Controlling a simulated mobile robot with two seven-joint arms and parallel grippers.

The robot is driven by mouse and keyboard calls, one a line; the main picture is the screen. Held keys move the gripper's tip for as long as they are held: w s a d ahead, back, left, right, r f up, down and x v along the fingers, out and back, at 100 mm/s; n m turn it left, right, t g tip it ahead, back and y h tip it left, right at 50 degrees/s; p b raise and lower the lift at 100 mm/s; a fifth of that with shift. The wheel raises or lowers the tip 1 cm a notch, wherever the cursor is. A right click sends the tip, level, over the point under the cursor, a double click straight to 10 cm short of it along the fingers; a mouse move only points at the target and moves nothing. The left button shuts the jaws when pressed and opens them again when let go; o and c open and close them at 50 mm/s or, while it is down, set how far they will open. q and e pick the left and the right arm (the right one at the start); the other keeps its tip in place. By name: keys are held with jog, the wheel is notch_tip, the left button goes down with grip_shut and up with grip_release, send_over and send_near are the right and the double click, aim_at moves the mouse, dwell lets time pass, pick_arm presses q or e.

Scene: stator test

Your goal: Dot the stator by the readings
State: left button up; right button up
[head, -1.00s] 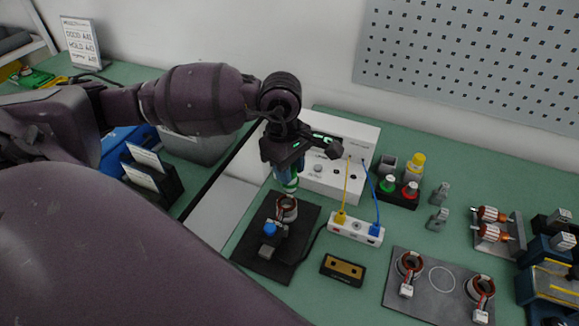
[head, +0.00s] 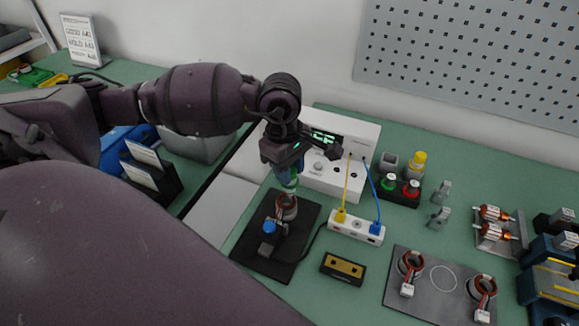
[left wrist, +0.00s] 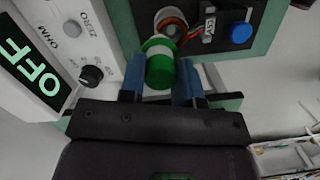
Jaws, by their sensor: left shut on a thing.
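My left gripper (head: 287,170) is shut on a green dot marker (left wrist: 160,68) with a white band, held between its blue fingers in the left wrist view. The marker points down just above a copper-wound stator (head: 287,207). I cannot tell whether its tip touches. The stator stands on a black test pad (head: 264,262) with a blue button (head: 269,228). A white meter (head: 342,150) stands behind; in the left wrist view its display (left wrist: 32,72) reads OFF. Two more stators (head: 411,264) (head: 481,288) sit on a grey plate (head: 438,308). My right gripper is not in view.
A white terminal block (head: 356,227) has yellow and blue leads to the meter. A black holder (head: 398,197) with green and red tops stands near a yellow-capped bottle (head: 416,164). A black-and-gold block (head: 343,269) lies in front. Red-wound rotors (head: 495,214) are at right.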

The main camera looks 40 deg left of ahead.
pick_arm(q)
jog(key=shift+f, duration=0.2)
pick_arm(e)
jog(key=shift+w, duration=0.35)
pick_arm(q)
jog(key=shift+r, duration=0.1)
jog(key=shift+r+p, duration=0.55)
jog(key=shift+r, duration=1)
jog(key=shift+r+p, duration=0.4)
jog(key=shift+r, duration=1)
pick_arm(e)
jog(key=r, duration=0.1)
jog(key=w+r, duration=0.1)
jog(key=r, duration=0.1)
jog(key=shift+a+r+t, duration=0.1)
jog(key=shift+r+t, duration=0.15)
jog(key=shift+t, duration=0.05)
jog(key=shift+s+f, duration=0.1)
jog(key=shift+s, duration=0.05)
